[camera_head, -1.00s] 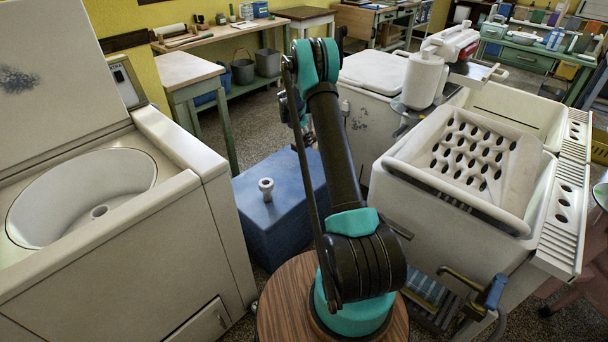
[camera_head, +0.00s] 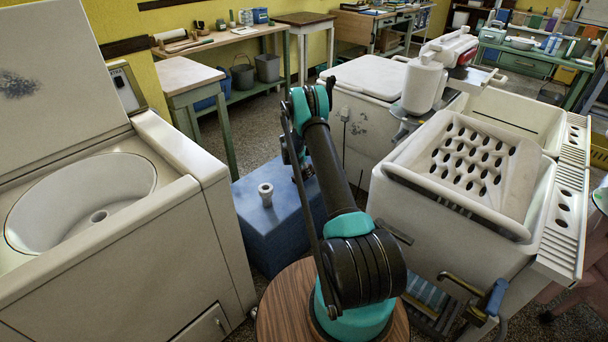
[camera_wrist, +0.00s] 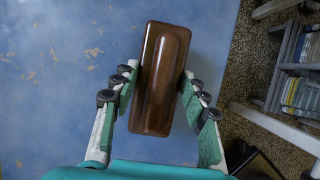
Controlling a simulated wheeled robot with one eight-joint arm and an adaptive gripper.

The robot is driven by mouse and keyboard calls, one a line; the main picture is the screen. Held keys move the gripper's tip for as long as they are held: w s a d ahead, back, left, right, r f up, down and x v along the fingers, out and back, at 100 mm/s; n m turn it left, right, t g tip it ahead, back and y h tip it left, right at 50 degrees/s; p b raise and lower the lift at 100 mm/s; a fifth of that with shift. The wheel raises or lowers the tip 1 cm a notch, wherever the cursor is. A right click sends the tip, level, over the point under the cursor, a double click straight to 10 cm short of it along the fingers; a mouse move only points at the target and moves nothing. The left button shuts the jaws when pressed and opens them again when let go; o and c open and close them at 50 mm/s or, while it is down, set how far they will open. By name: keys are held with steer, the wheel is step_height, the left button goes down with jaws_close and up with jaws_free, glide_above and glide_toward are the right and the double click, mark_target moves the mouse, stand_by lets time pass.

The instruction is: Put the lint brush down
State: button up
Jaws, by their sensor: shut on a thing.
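The lint brush (camera_wrist: 163,70) is a brown, glossy block with rounded edges and a raised back. In the wrist view it lies between the fingers of my gripper (camera_wrist: 160,85), which is shut on it from both sides. Below it is a worn blue surface (camera_wrist: 50,60), which looks like the top of the blue box (camera_head: 252,222) in the head view. I cannot tell whether the brush touches that surface. In the head view my arm hides the brush and most of the gripper.
A small whitish fitting (camera_head: 266,194) stands on the blue box. A white washer with an open tub (camera_head: 85,200) is at left, a sink with a perforated board (camera_head: 470,165) at right. In the wrist view, speckled floor (camera_wrist: 245,85) and a shelf rack (camera_wrist: 290,85) lie right of the blue edge.

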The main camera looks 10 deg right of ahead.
steer(key=shift+f, duration=0.95)
steer(key=shift+f, duration=0.15)
steer(key=o, duration=1.3)
